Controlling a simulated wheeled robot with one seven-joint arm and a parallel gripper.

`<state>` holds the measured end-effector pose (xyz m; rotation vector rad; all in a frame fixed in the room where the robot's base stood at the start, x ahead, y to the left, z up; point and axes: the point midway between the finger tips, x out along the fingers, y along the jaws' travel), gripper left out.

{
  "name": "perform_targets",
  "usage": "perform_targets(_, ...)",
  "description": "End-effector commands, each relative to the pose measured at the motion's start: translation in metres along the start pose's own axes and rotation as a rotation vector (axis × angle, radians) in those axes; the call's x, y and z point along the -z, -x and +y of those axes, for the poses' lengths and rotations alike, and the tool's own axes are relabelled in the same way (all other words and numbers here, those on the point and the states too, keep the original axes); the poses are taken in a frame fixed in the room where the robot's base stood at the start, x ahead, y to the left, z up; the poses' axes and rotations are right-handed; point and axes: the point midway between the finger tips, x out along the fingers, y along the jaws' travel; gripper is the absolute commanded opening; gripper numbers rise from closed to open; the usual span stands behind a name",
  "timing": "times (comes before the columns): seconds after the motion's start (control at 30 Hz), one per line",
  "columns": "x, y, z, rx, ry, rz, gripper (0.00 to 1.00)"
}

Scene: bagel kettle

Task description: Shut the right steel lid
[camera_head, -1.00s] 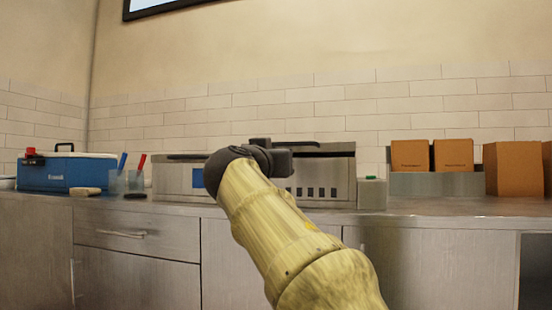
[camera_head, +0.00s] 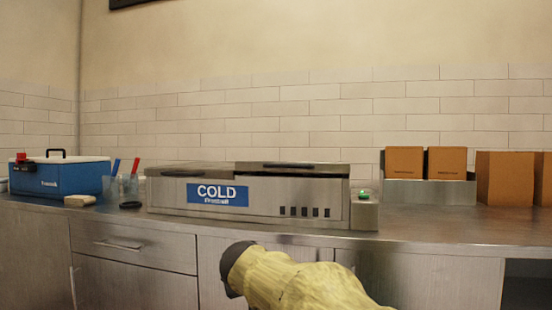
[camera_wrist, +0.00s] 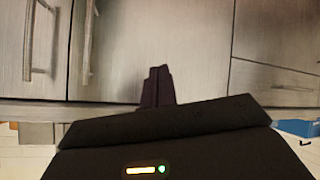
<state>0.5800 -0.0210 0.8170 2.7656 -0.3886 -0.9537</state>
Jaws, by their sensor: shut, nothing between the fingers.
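The steel unit with the blue COLD label (camera_head: 216,194) stands on the counter in the head view. Its right steel lid (camera_head: 325,169) lies nearly flat, with a black handle (camera_head: 289,165) on top. A dark band shows under its front edge, so I cannot tell whether it is fully shut. The left lid (camera_head: 190,171) lies low beside it. My gripper (camera_wrist: 157,72) is shut and empty in the wrist view, in front of the cabinet doors and apart from the lid. In the head view my arm is low, below the counter edge, and the fingers are hidden.
A green button box (camera_head: 364,210) adjoins the unit's right end. A blue cooler (camera_head: 60,178) and pens in clear cups (camera_head: 122,185) stand left. Brown boxes (camera_head: 404,162) stand right. The counter in front of the unit is narrow; cabinet handles (camera_head: 118,245) protrude below it.

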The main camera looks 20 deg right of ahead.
Motion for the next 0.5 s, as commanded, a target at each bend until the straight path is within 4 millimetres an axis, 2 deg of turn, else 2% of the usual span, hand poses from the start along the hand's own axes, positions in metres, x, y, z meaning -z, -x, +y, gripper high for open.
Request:
perform_targets(0.17, -0.070, 0.011, -0.008, 0.119, 0.048, -0.233, 0.00)
perform_targets(0.27, -0.114, 0.024, -0.011, 0.181, 0.057, -0.348, 0.00)
perform_targets(0.4, -0.171, 0.055, -0.013, 0.257, 0.049, -0.496, 0.00)
perform_targets(0.5, -0.207, 0.079, -0.012, 0.296, 0.035, -0.583, 0.00)
